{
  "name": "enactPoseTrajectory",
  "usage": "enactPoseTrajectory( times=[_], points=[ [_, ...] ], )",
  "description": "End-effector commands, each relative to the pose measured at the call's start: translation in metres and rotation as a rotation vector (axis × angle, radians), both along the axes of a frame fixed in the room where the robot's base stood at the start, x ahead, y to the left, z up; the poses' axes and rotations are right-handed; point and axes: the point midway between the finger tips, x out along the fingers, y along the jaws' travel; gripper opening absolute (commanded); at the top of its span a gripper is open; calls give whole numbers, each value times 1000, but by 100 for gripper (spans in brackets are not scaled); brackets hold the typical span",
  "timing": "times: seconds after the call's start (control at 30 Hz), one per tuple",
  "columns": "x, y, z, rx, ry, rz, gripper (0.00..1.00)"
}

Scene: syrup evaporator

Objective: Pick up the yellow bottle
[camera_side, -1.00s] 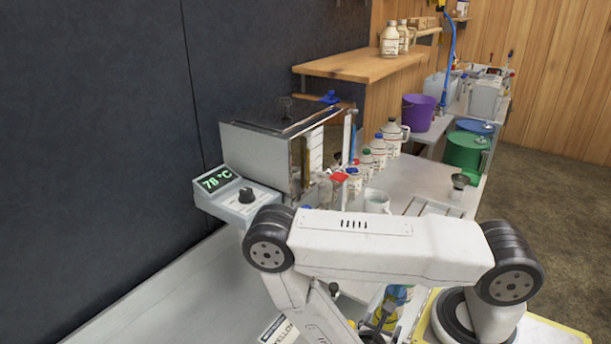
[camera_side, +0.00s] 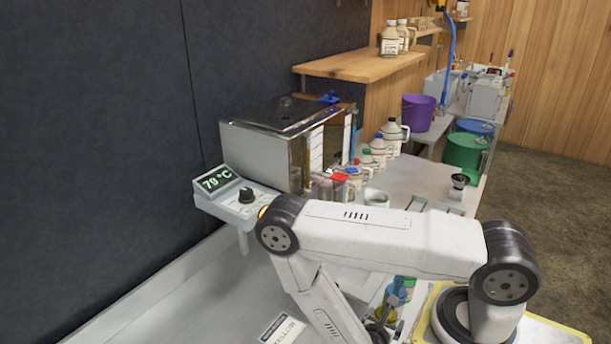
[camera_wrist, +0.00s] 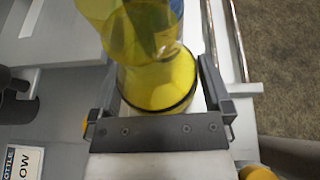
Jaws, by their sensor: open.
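The yellow bottle (camera_wrist: 158,88) is see-through and fills the upper middle of the wrist view. Its rounded yellow body lies between the two grey fingers of my gripper (camera_wrist: 162,82). The fingers are apart, one on each side of the bottle. I cannot tell whether either finger touches it. Another see-through yellow part shows above it, cut off by the top edge. In the side view my arm hides most of the area around the gripper.
A label card (camera_side: 283,328) lies on the grey bench. The evaporator's control box (camera_side: 236,199) reads 79 °C. A row of capped bottles (camera_side: 378,150) stands beyond my arm. A purple bucket (camera_side: 418,113) and a green drum (camera_side: 463,153) are farther back.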

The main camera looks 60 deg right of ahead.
Motion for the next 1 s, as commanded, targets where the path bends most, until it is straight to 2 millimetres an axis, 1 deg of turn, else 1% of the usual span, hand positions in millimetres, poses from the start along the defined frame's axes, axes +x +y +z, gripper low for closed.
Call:
enactPoseTrajectory(
  times=[0.07, 0.17, 0.2, 0.27, 0.3, 0.33, 0.37, 0.77, 1.0],
  points=[
    [0, 0, 0, 0, 0, 0, 100],
    [0, 0, 0, 0, 0, 0, 71],
    [0, 0, 0, 0, 0, 0, 59],
    [0, 0, 0, 0, 0, 0, 40],
    [0, 0, 0, 0, 0, 0, 27],
    [0, 0, 0, 0, 0, 0, 17],
    [0, 0, 0, -1, 0, 0, 13],
    [0, 0, 4, 0, -1, 0, 13],
    [1, 0, 20, -1, -2, 0, 13]
  ],
)
